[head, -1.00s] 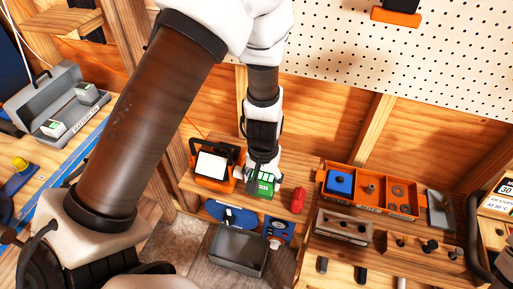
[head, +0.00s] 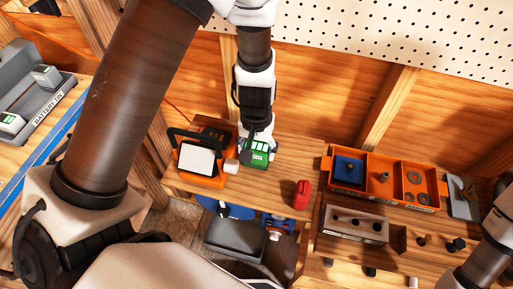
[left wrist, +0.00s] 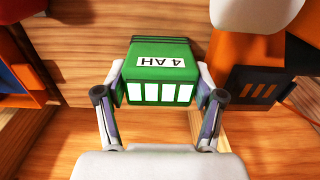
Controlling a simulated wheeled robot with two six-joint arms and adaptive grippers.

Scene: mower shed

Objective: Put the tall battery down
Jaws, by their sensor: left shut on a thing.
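The orange-and-black device (head: 200,158) stands just left of the battery. A red object (head: 302,194) lies to the right on the bench (head: 285,165). An orange parts tray (head: 384,200) is farther right. A grey battery tray (head: 50,105) holds two green-and-white batteries at left.

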